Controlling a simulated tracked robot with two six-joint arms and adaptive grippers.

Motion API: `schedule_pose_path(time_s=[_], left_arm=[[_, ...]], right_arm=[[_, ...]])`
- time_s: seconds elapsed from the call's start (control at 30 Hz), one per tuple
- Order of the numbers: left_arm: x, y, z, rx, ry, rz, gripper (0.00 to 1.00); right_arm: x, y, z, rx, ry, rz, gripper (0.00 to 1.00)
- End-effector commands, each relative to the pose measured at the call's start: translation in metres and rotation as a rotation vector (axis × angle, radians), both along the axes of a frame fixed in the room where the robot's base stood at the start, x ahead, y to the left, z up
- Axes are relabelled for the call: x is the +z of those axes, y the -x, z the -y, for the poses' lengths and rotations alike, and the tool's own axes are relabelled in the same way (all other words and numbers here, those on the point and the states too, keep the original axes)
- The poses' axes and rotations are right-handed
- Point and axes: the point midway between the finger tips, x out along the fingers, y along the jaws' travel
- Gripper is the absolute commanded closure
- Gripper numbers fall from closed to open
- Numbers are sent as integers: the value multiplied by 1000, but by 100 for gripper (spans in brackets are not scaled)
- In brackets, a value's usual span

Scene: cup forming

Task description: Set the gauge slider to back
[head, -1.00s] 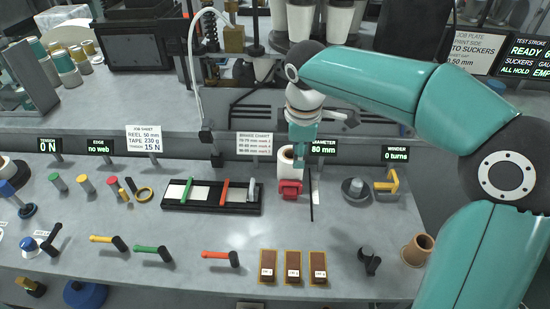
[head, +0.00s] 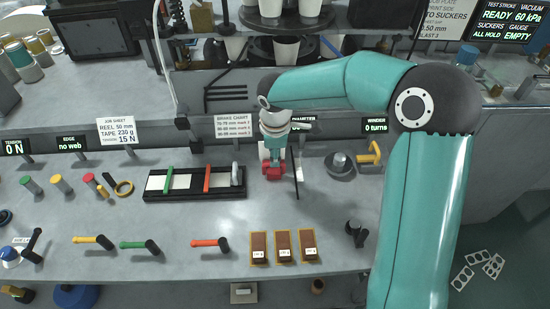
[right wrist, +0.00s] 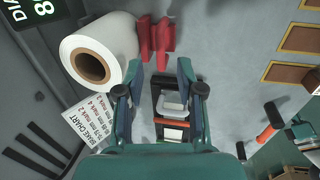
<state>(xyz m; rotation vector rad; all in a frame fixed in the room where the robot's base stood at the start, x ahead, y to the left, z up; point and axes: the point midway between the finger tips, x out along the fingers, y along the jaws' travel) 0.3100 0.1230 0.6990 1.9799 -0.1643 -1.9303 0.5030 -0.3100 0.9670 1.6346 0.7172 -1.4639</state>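A red block (head: 273,172) sits just in front of the white roll (head: 264,152), by the half-hidden DIAMETER sign. I cannot tell for sure whether this block is the gauge slider. In the right wrist view it shows as red pieces (right wrist: 155,40) beside the white roll (right wrist: 98,52). My right gripper (head: 274,150) points down over the red block and hides part of it. In the right wrist view my right gripper (right wrist: 160,66) has its fingers apart, with nothing between them; the red pieces lie past the fingertips. My left gripper is not in view.
A black rail (head: 195,196) with a green bar, a red bar and a grey piece (head: 237,175) lies left of the red block. A thin black rod (head: 297,180) lies to its right. Brown blocks (head: 283,247) lie in front. The bench between is clear.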

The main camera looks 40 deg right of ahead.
Motion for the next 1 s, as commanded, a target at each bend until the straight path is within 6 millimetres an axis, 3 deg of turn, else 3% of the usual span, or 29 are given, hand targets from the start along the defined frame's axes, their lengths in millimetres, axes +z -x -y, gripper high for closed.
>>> schedule_pose_path(time_s=[0.23, 0.63, 0.87, 1.0], left_arm=[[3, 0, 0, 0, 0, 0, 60], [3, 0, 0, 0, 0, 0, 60], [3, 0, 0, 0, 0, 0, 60], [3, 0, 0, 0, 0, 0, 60]], right_arm=[[-33, -6, 2, 3, 1, -2, 63], [-39, -8, 2, 4, 0, 0, 63], [-39, -8, 2, 5, 0, 0, 99], [-39, -8, 2, 5, 0, 0, 100]])
